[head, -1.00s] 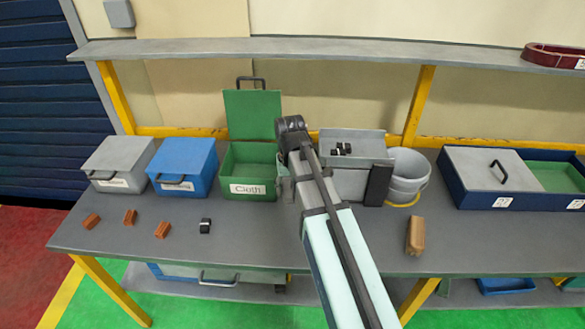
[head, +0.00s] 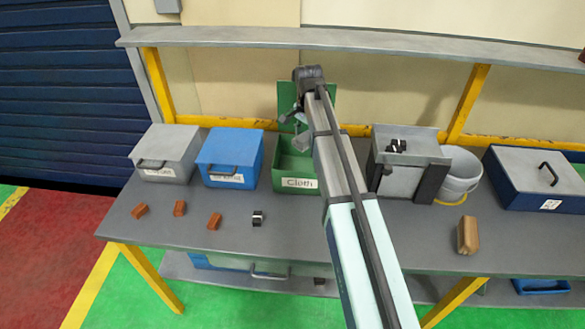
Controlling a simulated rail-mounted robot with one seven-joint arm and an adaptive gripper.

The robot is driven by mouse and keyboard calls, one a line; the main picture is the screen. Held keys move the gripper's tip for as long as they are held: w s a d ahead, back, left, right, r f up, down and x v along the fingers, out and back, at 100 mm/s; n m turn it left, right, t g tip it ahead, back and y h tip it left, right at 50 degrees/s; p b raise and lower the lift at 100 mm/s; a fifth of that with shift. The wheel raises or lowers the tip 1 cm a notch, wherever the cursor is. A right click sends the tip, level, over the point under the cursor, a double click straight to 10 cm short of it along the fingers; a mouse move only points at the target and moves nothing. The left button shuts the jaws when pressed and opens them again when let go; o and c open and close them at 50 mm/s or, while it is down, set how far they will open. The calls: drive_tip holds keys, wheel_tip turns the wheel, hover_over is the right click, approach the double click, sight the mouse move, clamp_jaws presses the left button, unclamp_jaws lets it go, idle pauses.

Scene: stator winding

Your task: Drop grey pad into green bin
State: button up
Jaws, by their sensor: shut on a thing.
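The green bin (head: 283,176) with the "Cloth" label stands on the bench with its lid (head: 322,100) raised. My gripper (head: 296,128) hangs above the bin's opening, in front of the raised lid, partly hidden by my arm. It is shut on a small light grey piece, the grey pad (head: 301,142), which shows just below the fingers. The pad appears to be above the bin; its exact height cannot be told. My arm covers the bin's right side.
Closed grey (head: 165,145) and blue (head: 232,150) bins stand left of the green one. Several brown blocks (head: 180,208) and a small black-and-silver part (head: 257,218) lie in front. A grey container (head: 410,150) and a white bucket (head: 460,172) stand right. A shelf (head: 400,37) runs above.

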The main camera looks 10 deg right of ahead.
wheel_tip(320, 180, down, 6)
drive_tip(key=b, duration=0.3)
idle(0.3)
drive_tip(key=o, duration=1.3)
wheel_tip(320, 180, up, 12)
drive_tip(key=shift+r, duration=0.1)
